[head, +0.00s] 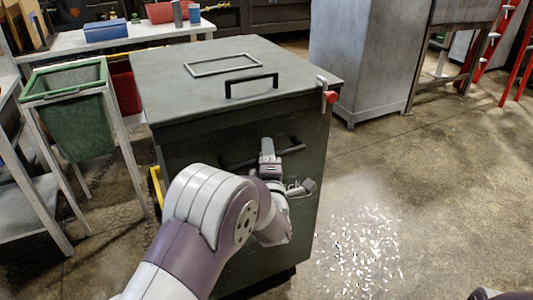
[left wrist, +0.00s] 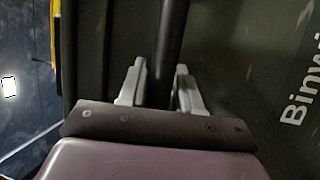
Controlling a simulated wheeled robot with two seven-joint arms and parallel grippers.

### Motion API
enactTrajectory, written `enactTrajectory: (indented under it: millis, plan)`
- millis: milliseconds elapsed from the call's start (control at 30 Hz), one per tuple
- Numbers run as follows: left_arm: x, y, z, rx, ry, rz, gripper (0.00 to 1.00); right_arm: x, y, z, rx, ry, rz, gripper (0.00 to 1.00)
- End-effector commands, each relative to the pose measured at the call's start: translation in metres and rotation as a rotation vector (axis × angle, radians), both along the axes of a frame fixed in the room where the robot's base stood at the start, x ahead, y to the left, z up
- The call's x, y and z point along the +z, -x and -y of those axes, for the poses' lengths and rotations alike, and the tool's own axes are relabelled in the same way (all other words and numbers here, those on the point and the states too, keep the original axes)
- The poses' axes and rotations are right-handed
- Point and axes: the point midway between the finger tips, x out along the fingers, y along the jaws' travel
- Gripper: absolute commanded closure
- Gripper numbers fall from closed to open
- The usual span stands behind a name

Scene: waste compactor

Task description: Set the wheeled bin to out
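The wheeled bin (head: 302,228) is a dark green front under the compactor's top, partly hidden behind my left arm. Its black bar handle (head: 292,147) runs across the upper front. My left gripper (head: 268,152) is at that handle. In the left wrist view, the two pale fingers of my left gripper (left wrist: 160,78) stand apart with the dark handle bar (left wrist: 172,35) between them. A gap shows on the left side of the bar. White lettering shows on the bin front (left wrist: 235,60). I cannot make out my right gripper.
The compactor top (head: 160,65) carries another black handle (head: 251,82) and a red-knobbed latch (head: 329,96). A green container in a frame (head: 80,128) stands close on the left. A grey metal cabinet (head: 365,60) stands behind on the right.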

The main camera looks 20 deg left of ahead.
Motion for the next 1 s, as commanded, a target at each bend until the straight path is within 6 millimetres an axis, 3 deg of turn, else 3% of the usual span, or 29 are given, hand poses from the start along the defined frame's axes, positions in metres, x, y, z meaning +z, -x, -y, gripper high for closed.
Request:
enactTrajectory:
  millis: [167, 400, 533, 700, 1000]
  plan:
    - [-0.002, 0.020, 0.011, -0.003, 0.001, -0.002, 0.66, 0.006, 0.000, 0.000, 0.000, 0.000, 0.000, 0.57]
    - [-0.014, 0.078, 0.041, -0.006, -0.001, -0.003, 0.66, 0.015, 0.000, 0.000, 0.000, 0.000, 0.000, 0.57]
    - [-0.020, 0.100, 0.051, -0.004, 0.000, -0.001, 0.66, 0.017, 0.000, 0.000, 0.000, 0.000, 0.000, 0.57]
    - [-0.023, 0.111, 0.056, -0.001, -0.001, -0.001, 0.66, 0.018, 0.000, 0.000, 0.000, 0.000, 0.000, 0.57]
    - [-0.023, 0.112, 0.056, 0.000, 0.000, -0.001, 0.66, 0.018, 0.000, 0.000, 0.000, 0.000, 0.000, 0.57]
